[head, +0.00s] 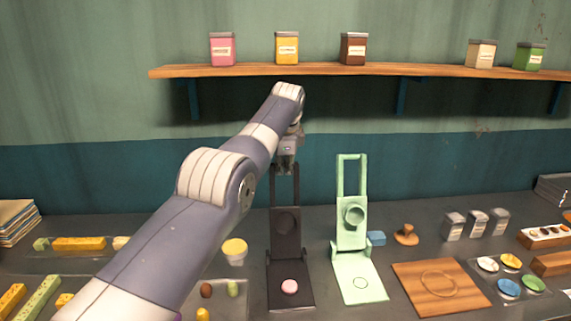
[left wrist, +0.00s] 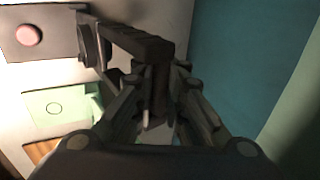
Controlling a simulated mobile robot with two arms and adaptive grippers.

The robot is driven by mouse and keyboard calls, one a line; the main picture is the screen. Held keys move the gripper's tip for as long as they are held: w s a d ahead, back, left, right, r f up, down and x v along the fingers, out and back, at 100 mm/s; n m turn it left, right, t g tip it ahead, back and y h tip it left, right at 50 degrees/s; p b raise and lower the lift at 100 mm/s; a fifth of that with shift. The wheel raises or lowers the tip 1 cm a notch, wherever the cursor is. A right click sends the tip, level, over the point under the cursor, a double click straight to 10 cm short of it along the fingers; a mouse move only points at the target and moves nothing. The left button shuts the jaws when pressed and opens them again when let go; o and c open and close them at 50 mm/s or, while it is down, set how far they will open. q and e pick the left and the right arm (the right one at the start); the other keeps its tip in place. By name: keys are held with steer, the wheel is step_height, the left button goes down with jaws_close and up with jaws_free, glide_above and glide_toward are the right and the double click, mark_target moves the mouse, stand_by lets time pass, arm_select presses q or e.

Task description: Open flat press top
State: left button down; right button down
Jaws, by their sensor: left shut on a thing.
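The black flat press (head: 285,222) stands on the counter in the middle of the head view. A pink round piece (head: 289,287) lies on the base. My left gripper (head: 288,163) is at the upper end of the press's handle, shut on it. In the left wrist view the fingers (left wrist: 158,100) close around the dark handle bar (left wrist: 137,42), and the pink piece (left wrist: 28,35) shows at the upper left. My right gripper is not in view.
A light green press (head: 351,215), also raised, stands just right of the black one. A wooden board (head: 438,287), small tins (head: 476,222) and trays fill the right. A shelf (head: 350,70) with jars runs above my left arm. A yellow-topped cup (head: 234,250) stands left of the black press.

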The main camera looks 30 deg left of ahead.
arm_select(q)
steer(key=shift+w+r, duration=0.25)
steer(key=shift+r, duration=0.2)
steer(key=c, duration=1.7)
jaws_free()
steer(key=shift+o, duration=0.2)
steer(key=shift+s+d, duration=0.15)
steer(key=shift+s, duration=0.1)
steer(key=shift+f, duration=0.3)
steer(key=shift+r, duration=0.1)
steer(key=v, duration=1.2)
